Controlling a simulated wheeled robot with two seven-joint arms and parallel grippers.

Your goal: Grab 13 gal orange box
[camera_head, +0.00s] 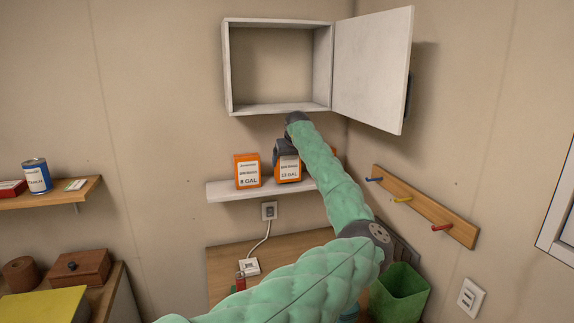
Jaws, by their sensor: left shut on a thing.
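The orange 13 gal box (289,172), with a white label, is at the middle of the white wall shelf (222,191). My left gripper (287,150) reaches it from above and is shut on it, with dark fingers around its upper part. The box looks upright; I cannot tell whether its base touches the shelf. A similar orange box marked 8 gal (248,171) stands on the shelf just to its left, apart from it. My green-sleeved left arm hides the right part of the shelf. My right gripper is not in view.
An open, empty white cabinet (227,70) hangs above, its door (372,68) swung out right. A bit of another orange thing (335,154) shows behind my arm. A peg rail (425,207) is on the right wall, above a green bin (402,292).

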